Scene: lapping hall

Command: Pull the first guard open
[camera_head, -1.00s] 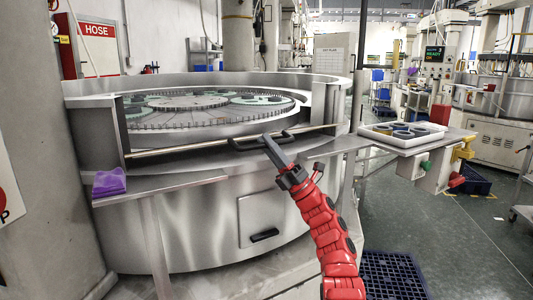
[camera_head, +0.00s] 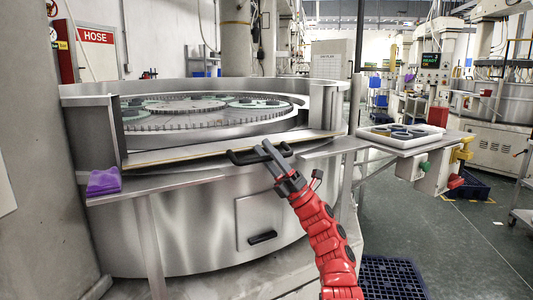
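The first guard (camera_head: 180,154) is the low metal panel along the front opening of the round lapping machine (camera_head: 180,235). Its pale top strip shows as a slanted band. A black bar handle (camera_head: 240,157) sits on it, right of centre. My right gripper (camera_head: 264,148) is at the right part of this handle. Its two grey fingers show slightly apart, with the handle between or just behind them; contact cannot be made out. Part of the handle is hidden by the fingers. My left gripper is not in view.
A purple cloth (camera_head: 103,182) lies on the left ledge. A white tray with dark rings (camera_head: 378,137) stands on the right shelf. A blue crate (camera_head: 391,279) is on the floor at lower right. Geared plates (camera_head: 205,108) fill the machine's top.

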